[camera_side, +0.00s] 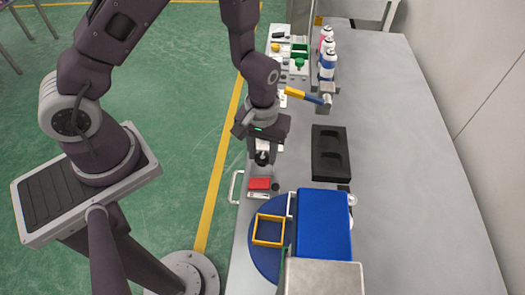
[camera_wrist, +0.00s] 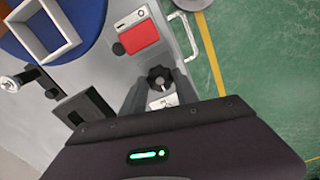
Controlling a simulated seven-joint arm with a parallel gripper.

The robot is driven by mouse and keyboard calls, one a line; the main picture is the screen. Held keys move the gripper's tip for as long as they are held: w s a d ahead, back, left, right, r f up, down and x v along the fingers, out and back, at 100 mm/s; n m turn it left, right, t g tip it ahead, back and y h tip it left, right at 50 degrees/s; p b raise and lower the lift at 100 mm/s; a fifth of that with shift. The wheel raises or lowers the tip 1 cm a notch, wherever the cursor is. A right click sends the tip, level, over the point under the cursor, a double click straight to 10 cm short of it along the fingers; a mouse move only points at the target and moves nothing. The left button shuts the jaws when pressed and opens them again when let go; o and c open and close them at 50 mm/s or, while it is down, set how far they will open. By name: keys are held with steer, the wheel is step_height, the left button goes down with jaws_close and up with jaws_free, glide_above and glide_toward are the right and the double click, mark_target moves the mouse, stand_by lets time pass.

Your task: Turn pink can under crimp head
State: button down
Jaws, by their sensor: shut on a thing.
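My gripper (camera_side: 263,160) points down at the near side of the bench. In the wrist view its two fingers (camera_wrist: 160,88) stand on either side of a black star-shaped knob (camera_wrist: 160,77), shut on it. The knob also shows in the side view (camera_side: 262,158), partly hidden by the fingers. A can with pink on it (camera_side: 326,33) stands at the far end of the bench, in a row with white-and-blue cans (camera_side: 327,66). It is small, and partly hidden by its neighbours. I cannot tell for sure which part is the crimp head.
A red block (camera_side: 260,183) lies near the knob. A blue round plate (camera_side: 262,265) with a yellow square frame (camera_side: 256,230) and a blue box (camera_side: 324,225) are at the front. A black tray (camera_side: 317,165) lies mid-bench. The bench's right side is clear.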

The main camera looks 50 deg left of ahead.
steer(key=shift+n, duration=0.3)
steer(key=c, duration=0.9)
jaws_free()
step_height(320, 180, up, 7)
steer(key=shift+r, duration=0.1)
step_height(320, 180, up, 6)
steer(key=m, duration=0.1)
glide_above(262, 157)
steer(key=s+a+r+m+t+h, duration=0.1)
steer(key=s+r+m+t, duration=0.2)
steer(key=r, duration=0.7)
steer(key=s+a+r+m+t, duration=0.1)
steer(key=s+r, duration=0.1)
steer(key=s, duration=0.2)
steer(key=s+a+r+m, duration=0.1)
steer(key=s+r, duration=0.1)
steer(key=s, duration=0.1)
steer(key=s+a+r+t+y, duration=0.1)
steer(key=s+a+r, duration=0.1)
steer(key=s+r, duration=0.1)
steer(key=shift+s+a+m+t, duration=0.1)
steer(key=shift+s+m+t, duration=0.25)
steer(key=shift+s, duration=0.5)
